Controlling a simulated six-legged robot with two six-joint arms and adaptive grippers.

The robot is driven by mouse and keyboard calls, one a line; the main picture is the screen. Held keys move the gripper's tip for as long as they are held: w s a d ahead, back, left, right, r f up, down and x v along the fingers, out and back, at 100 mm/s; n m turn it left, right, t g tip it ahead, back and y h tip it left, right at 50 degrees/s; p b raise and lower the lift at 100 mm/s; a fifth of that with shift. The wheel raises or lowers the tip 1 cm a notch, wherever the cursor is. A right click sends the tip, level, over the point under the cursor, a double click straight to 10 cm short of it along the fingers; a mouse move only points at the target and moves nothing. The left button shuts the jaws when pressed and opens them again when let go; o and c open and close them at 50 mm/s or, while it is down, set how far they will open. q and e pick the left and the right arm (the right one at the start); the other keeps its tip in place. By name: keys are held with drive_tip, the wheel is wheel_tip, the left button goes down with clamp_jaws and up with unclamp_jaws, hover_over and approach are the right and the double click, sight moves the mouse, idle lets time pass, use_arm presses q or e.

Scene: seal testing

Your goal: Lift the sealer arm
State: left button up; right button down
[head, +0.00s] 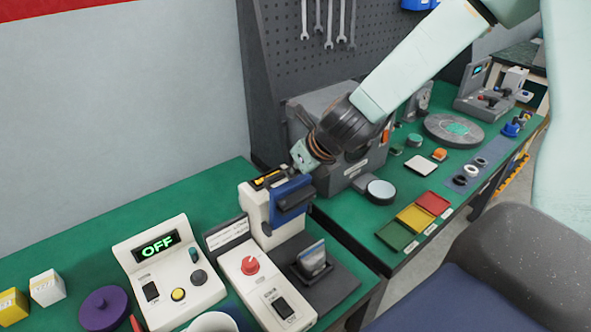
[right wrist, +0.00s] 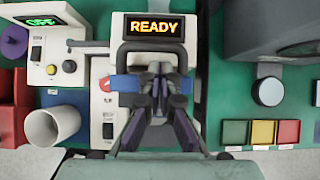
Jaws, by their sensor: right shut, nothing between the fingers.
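The heat sealer (head: 258,215) is a white machine on the green bench, with a blue sealer arm (head: 288,203) and a dark handle on its front side. In the right wrist view its display (right wrist: 155,27) reads READY, and the blue arm (right wrist: 123,84) shows on both sides of my gripper. My right gripper (head: 302,156) is just above and behind the blue arm in the head view. It also shows in the right wrist view (right wrist: 160,82), shut and empty, in front of the arm and covering its middle. Contact with the handle cannot be told. My left gripper is not in view.
A white control box (head: 170,280) reading OFF stands left of the sealer. A control panel with a red knob (head: 250,265) is in front. A small pouch (head: 312,258) stands on a dark plate. A grey machine (head: 345,165) stands behind, with coloured trays (head: 413,216) to the right.

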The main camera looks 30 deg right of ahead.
sight(283, 174)
drive_tip(key=shift+s+a+f+g+p, duration=0.1)
drive_tip(key=shift+a+f+g+p, duration=0.15)
drive_tip(key=shift+g+p, duration=0.5)
drive_tip(key=shift+w+t, duration=0.25)
drive_tip(key=shift+w+f, duration=0.2)
drive_tip(key=shift+w, duration=0.4)
drive_tip(key=shift+w+f, duration=0.2)
drive_tip(key=shift+w, duration=0.4)
drive_tip(key=shift+s+d+r, duration=0.1)
drive_tip(key=shift+s+r, duration=0.2)
drive_tip(key=shift+r, duration=0.05)
drive_tip(key=shift+w, duration=0.1)
